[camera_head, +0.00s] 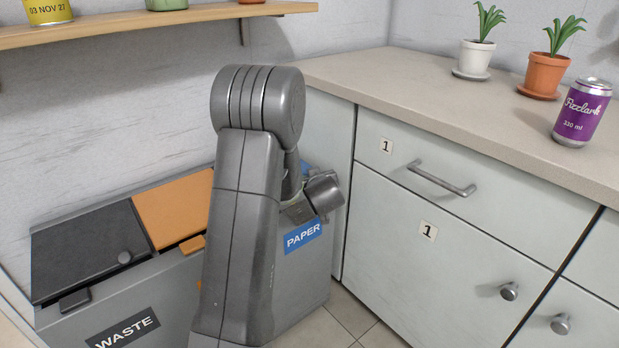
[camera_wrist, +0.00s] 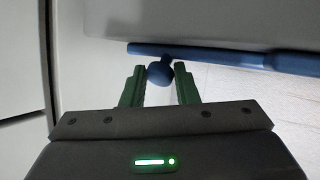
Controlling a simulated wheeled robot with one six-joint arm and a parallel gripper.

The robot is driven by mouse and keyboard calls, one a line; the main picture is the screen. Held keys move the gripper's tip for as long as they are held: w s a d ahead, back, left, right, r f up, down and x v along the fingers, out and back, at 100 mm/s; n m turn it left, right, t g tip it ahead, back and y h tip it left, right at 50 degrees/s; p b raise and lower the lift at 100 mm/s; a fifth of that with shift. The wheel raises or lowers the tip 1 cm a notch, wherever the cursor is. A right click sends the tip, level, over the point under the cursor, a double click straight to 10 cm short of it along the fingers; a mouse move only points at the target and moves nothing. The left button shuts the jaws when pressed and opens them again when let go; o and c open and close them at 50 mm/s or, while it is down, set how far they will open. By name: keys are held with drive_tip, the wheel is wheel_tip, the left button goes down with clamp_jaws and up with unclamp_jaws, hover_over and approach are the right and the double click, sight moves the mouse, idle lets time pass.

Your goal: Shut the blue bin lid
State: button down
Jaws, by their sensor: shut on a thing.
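The blue lid shows in the wrist view as a narrow blue strip (camera_wrist: 215,55), seen nearly edge-on. A round blue knob (camera_wrist: 160,73) stands out from it, between the two green fingers of my gripper (camera_wrist: 161,82). The gripper is shut on this knob. In the head view my arm hides the knob, my fingertips and nearly all of the blue lid, so I cannot tell how far open the lid is. The bin unit (camera_head: 315,275) carries a blue PAPER label (camera_head: 303,235) below that spot.
The black lid (camera_head: 88,245) and orange lid (camera_head: 172,207) lie flat to the left. A pale cabinet (camera_head: 450,265) with a bar handle and knobs stands close on the right. Its counter (camera_head: 440,95) holds two potted plants and a purple can (camera_head: 581,112). A shelf (camera_head: 150,24) runs above.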

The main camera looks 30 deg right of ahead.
drive_tip(key=shift+s+f, duration=0.35)
drive_tip(key=shift+f, duration=0.5)
drive_tip(key=c, duration=1.1)
unclamp_jaws()
drive_tip(key=shift+d, duration=0.1)
drive_tip(key=shift+c, duration=0.2)
drive_tip(key=shift+s+a+r, duration=0.1)
drive_tip(key=shift+s+a, duration=0.05)
drive_tip(key=shift+a, duration=0.1)
drive_tip(key=r+p+v, duration=0.2)
drive_tip(key=p+v, duration=0.1)
drive_tip(key=v, duration=1)
drive_tip(key=shift+d+p, duration=0.25)
drive_tip(key=shift+p, duration=0.15)
